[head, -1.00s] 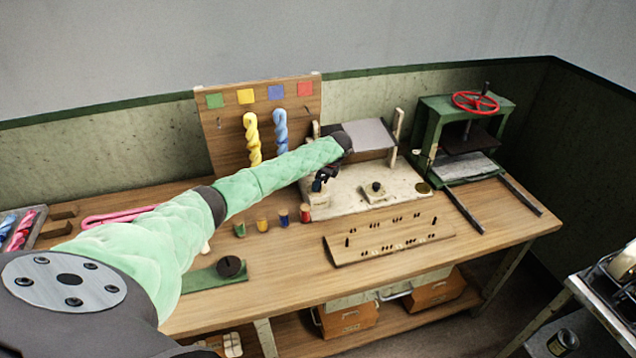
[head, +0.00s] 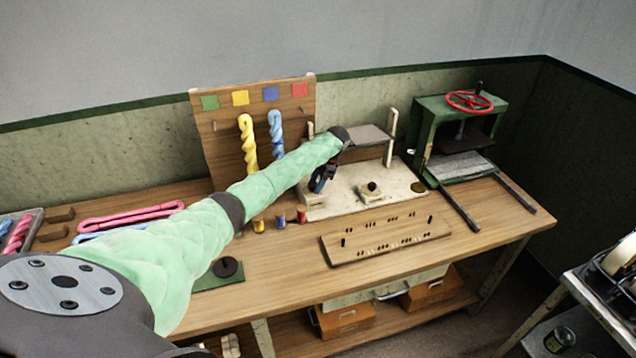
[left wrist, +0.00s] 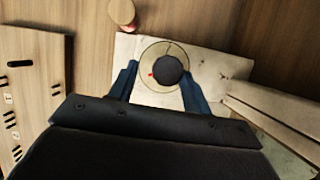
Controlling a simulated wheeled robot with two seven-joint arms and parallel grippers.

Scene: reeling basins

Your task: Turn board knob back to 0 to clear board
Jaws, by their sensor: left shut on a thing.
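A dark round knob (left wrist: 171,70) sits on a round pale dial with a small red mark at its left. The dial is on a corner of a cream base board (left wrist: 205,62), which also shows in the head view (head: 345,205). My left gripper (left wrist: 160,84) has its two blue fingers on either side of the knob and is shut on it. In the head view my left gripper (head: 318,186) is low at the front left of the cream base and hides the knob. The number at the red mark is too small to read. My right gripper is not in view.
A wooden board with holes and pegs (head: 385,240) lies in front. Thread spools (head: 281,218) stand left of the base. A smaller black knob (head: 372,187) is on the base. A green press (head: 460,140) stands right. A rack with skeins (head: 225,130) stands behind.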

